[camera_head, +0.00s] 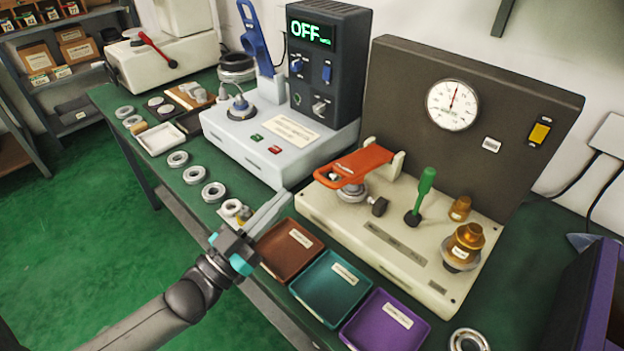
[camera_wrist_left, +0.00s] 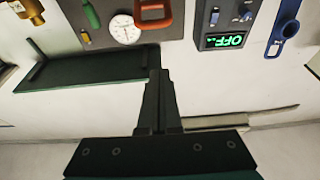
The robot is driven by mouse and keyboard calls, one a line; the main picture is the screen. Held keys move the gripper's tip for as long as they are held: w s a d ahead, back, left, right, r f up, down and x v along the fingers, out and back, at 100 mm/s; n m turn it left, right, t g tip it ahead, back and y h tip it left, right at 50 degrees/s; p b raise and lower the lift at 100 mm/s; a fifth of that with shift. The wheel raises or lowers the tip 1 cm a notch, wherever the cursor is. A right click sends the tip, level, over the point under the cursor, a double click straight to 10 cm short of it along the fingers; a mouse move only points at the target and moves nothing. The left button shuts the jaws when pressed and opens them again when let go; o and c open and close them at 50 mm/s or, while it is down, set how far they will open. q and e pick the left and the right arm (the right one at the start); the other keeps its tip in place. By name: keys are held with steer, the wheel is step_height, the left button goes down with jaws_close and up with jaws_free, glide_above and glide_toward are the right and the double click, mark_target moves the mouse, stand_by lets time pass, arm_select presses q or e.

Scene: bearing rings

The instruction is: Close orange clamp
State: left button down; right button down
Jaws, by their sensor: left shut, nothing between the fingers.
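The orange clamp (camera_head: 358,166) is on the beige test fixture (camera_head: 385,240) in front of the gauge panel. Its handle lies roughly level, above a metal ring (camera_head: 352,192). In the left wrist view, which looks upside down, the orange clamp handle (camera_wrist_left: 152,12) shows at the top edge, beyond the fingertips. My left gripper (camera_head: 284,198) is shut and empty. It is at the front edge of the bench, left of the clamp and apart from it. Its closed fingers (camera_wrist_left: 155,62) also show in the left wrist view. My right gripper is not in view.
A blue lever (camera_head: 255,38) stands upright on the white machine beside the OFF display (camera_head: 310,32). A green handle (camera_head: 424,190) and brass parts (camera_head: 466,243) stand right of the clamp. Brown (camera_head: 288,248), teal (camera_head: 330,288) and purple (camera_head: 383,325) trays line the front. Several rings lie at left.

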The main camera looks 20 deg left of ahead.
mark_target(317, 175)
arm_select(q)
steer(key=shift+g, duration=0.3)
steer(key=x, duration=0.3)
steer(key=f+b+x, duration=0.1)
steer(key=x, duration=0.5)
steer(key=shift+w+d+f, duration=0.15)
steer(key=shift+w+d, duration=0.05)
steer(key=shift+d, duration=0.15)
steer(key=shift+s+f+b, duration=0.1)
steer(key=shift+f+b, duration=0.3)
steer(key=shift+f, duration=0.35)
